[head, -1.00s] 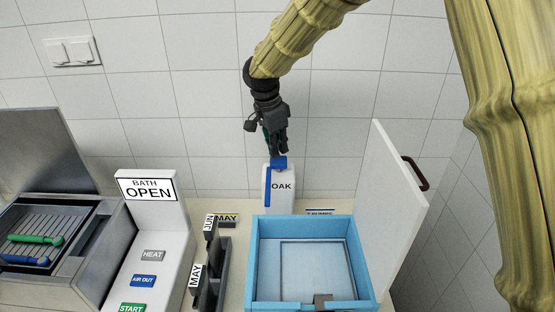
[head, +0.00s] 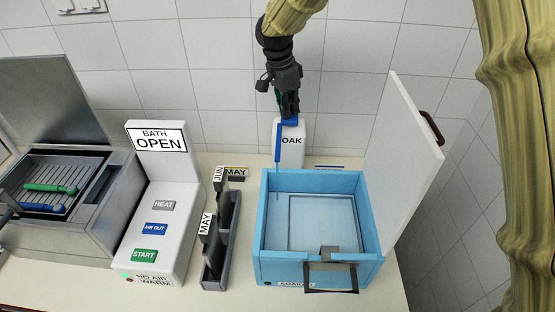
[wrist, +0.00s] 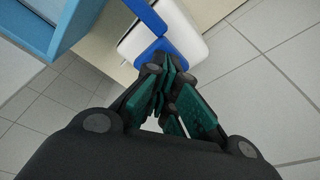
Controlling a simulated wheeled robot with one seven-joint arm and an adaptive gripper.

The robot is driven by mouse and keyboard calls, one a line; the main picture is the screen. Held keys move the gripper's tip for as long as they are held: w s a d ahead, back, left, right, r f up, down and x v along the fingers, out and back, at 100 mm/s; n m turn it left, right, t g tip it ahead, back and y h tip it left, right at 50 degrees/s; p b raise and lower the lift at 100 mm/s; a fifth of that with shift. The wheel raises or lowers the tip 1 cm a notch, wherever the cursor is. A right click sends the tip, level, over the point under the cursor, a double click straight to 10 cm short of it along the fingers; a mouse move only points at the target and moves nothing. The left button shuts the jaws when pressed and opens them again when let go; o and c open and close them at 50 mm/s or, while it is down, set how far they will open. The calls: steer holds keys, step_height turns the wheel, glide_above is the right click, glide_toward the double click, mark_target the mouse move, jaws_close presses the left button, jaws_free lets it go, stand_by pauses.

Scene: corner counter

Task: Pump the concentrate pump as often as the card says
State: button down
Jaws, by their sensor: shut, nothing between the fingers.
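The concentrate pump is a white bottle marked OAK (head: 291,155) with a blue head (head: 289,122) and a blue spout running down its left side. It stands upright by the back wall, behind the blue box. In the wrist view the blue head (wrist: 155,47) and white body (wrist: 185,32) are just beyond the fingertips. My gripper (head: 288,112) is shut and empty, pointing down with its tips at the blue head. They look touching, but I cannot tell how far the head is pressed. A small blue-edged card (head: 328,167) behind the box is mostly hidden and unreadable.
The blue box (head: 262,235) stands open, its white lid (head: 405,150) raised at the right. A dark rack (head: 214,270) holds JUN and MAY tags. Left are the BATH OPEN panel (head: 185,200) and an open metal bath (head: 95,235) with green- and blue-handled items.

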steer(key=shift+d+p+v, duration=0.2)
steer(key=shift+p+v, duration=0.6)
steer(key=shift+v, duration=0.45)
steer(key=shift+w, duration=0.15)
steer(key=shift+b+x, duration=0.5)
steer(key=shift+x, duration=0.65)
steer(key=shift+a, duration=0.2)
steer(key=shift+d+p+v, duration=0.2)
steer(key=shift+p+v, duration=0.6)
steer(key=shift+v, duration=0.4)
steer(key=shift+r, duration=0.15)
steer(key=shift+w+d+p+v, duration=0.1)
steer(key=shift+d+p+v, duration=0.05)
steer(key=shift+p+v, duration=0.65)
steer(key=shift+w+d+p+v, duration=0.15)
steer(key=shift+p+v, duration=0.35)
steer(key=shift+v, duration=0.6)
steer(key=shift+w+d+p+v, duration=0.1)
steer(key=shift+d+p+v, duration=0.1)
steer(key=shift+p+v, duration=0.6)
steer(key=shift+s+r, duration=0.1)
steer(key=shift+r, duration=0.1)
